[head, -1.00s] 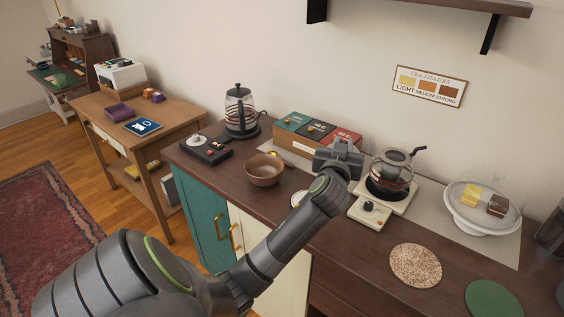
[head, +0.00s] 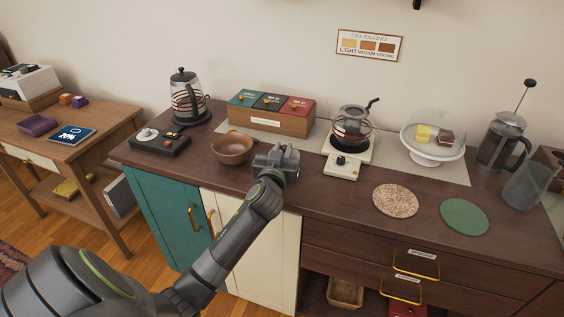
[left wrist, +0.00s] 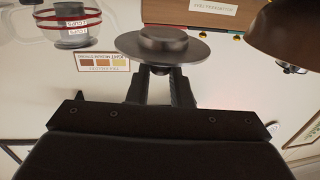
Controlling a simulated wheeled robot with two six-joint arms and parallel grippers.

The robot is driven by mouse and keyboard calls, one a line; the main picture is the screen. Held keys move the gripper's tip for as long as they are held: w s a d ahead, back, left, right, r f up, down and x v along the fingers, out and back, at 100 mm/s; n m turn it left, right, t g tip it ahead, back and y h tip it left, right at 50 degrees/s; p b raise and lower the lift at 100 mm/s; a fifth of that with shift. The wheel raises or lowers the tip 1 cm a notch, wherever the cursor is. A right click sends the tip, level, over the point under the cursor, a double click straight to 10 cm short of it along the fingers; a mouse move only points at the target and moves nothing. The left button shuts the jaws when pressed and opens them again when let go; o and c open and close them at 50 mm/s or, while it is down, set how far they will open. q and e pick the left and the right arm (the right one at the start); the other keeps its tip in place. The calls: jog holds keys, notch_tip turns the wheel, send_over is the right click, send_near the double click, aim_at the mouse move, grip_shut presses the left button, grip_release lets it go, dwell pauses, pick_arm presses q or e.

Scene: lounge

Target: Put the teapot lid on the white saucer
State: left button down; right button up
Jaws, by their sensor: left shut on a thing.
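My left gripper (head: 276,150) is shut on the teapot lid, a dark round disc with a knob (left wrist: 162,45) in the left wrist view. The head view hides the lid behind the gripper. The gripper is above the counter, between the brown bowl (head: 232,149) and the glass teapot (head: 351,128), which has red bands and stands on a cream warmer. The white saucer cannot be made out now; my gripper and forearm cover the counter where its edge showed before. My right gripper is not in view.
A wooden box with coloured compartments (head: 270,121) stands behind my gripper. A cake stand under a dome (head: 433,150) and a French press (head: 500,142) stand at the right. Cork (head: 395,200) and green (head: 464,217) mats lie on the front counter.

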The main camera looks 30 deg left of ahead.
pick_arm(q)
notch_tip(320, 180, down, 3)
jog(key=shift+s+r, duration=0.1)
jog(key=shift+r, duration=0.05)
jog(key=shift+f, duration=0.35)
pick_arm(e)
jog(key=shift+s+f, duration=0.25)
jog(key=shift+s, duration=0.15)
pick_arm(q)
jog(key=shift+f+b, duration=0.1)
jog(key=shift+b, duration=0.25)
jog(key=c, duration=1.3)
grip_release()
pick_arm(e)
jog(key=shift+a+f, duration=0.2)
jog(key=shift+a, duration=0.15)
